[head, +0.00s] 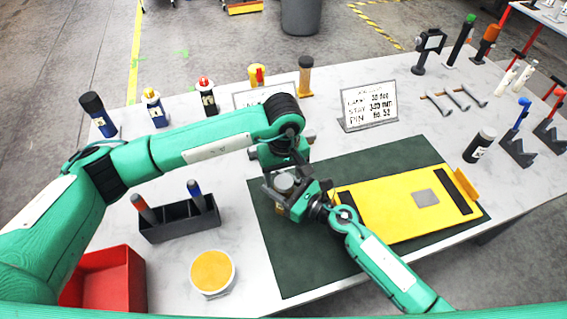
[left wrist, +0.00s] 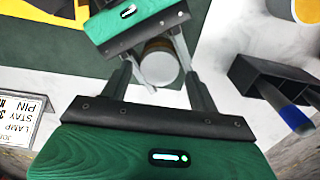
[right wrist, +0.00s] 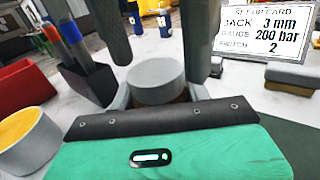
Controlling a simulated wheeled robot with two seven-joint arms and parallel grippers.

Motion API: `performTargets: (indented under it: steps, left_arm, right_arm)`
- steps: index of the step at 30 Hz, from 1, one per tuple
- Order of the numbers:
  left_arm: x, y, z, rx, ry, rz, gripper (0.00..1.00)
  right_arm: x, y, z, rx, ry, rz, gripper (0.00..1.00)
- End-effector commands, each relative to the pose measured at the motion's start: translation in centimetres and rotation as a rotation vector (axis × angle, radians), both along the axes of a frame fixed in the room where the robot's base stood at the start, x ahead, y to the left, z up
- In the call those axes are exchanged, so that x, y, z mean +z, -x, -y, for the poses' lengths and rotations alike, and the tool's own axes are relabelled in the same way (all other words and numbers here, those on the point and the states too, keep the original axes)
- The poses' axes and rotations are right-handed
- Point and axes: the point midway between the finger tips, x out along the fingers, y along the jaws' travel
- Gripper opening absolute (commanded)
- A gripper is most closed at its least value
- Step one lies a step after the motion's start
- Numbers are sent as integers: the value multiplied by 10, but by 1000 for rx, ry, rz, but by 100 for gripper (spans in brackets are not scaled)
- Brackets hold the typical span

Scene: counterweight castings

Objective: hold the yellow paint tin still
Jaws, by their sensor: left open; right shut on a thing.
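The yellow paint tin (head: 284,182), short and round with a pale grey lid and a yellow-brown side, is at the left part of the dark green mat. My right gripper (head: 286,192) is shut around it from the right. The tin's lid also shows in the right wrist view (right wrist: 158,75), and the tin in the left wrist view (left wrist: 159,68). My left gripper (head: 282,171) is above the tin, pointing down, open. In the right wrist view its two dark fingers stand either side above the lid, apart from each other. The tin's lower side is mostly hidden.
A yellow plate (head: 400,212) lies on the mat (head: 290,275), right of the tin. A round tub with a yellow top (head: 212,272), a dark holder (head: 180,226) and a red bin (head: 110,280) are to the left. Sign cards (head: 368,106) and bottles stand behind.

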Motion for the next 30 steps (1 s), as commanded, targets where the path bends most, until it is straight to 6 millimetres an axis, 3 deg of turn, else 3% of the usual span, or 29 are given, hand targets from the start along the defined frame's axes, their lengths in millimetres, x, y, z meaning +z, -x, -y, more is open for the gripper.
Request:
performTargets:
  steps: [4, 13, 20, 26, 30]
  left_arm:
    - [-11, 1, 0, 0, 0, -1, 61]
    - [-13, 0, 0, 0, 1, 0, 61]
    - [-13, 0, 0, 0, 1, -1, 16]
    - [-13, 1, 0, 16, 0, -1, 16]
    - [-12, 1, 0, 145, 0, -1, 16]
  right_arm:
    - [0, 0, 0, 0, 1, -1, 0]
    - [0, 0, 0, 0, 1, -1, 0]
    - [0, 0, 0, 0, 0, -1, 0]
    - [0, 0, 0, -1, 0, -1, 0]
    - [0, 0, 0, -1, 0, -1, 0]
